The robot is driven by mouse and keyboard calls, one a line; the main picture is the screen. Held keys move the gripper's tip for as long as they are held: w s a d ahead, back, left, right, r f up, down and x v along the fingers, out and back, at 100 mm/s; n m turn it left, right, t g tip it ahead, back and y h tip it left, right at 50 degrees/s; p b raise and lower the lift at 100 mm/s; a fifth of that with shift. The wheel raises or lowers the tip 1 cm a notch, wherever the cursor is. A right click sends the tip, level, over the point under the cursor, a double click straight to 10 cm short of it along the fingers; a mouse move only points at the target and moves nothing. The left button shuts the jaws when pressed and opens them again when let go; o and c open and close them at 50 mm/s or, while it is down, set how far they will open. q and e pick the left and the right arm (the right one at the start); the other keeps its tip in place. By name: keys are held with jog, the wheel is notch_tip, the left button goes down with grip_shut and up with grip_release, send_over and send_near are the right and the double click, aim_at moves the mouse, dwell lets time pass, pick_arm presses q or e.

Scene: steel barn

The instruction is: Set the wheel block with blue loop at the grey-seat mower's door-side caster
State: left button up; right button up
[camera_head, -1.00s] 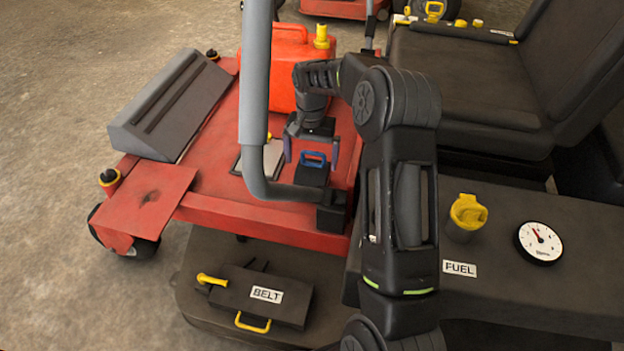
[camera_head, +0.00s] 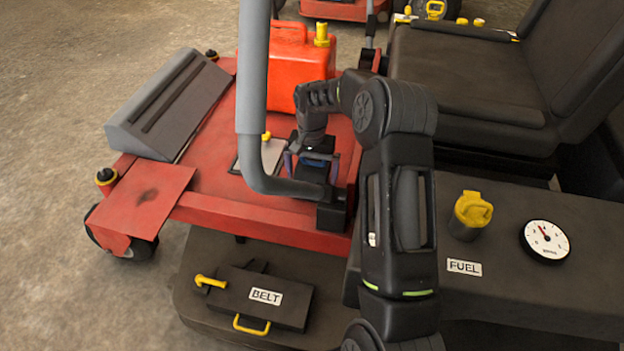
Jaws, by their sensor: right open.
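The wheel block with the blue loop (camera_head: 311,172) sits on the red front deck (camera_head: 215,183) of the mower, behind the grey lever bar. It is dark, and its loop is mostly hidden by my right gripper (camera_head: 312,168). That gripper points down with its open fingers on either side of the block's loop. I cannot tell whether they touch it. The mower has a dark grey seat (camera_head: 465,75). One caster wheel (camera_head: 138,249) shows under the deck's left front corner. I cannot tell if it is the door-side one. My left gripper is out of view.
The grey lever bar (camera_head: 252,95) rises just left of my right gripper. A red fuel can (camera_head: 287,62), a clipboard (camera_head: 270,152) and a grey wedge-shaped box (camera_head: 168,105) are on the deck. The BELT cover (camera_head: 260,299) is in front. Open concrete floor lies left.

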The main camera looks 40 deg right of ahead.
jog(key=shift+c, duration=0.3)
jog(key=c, duration=1.8)
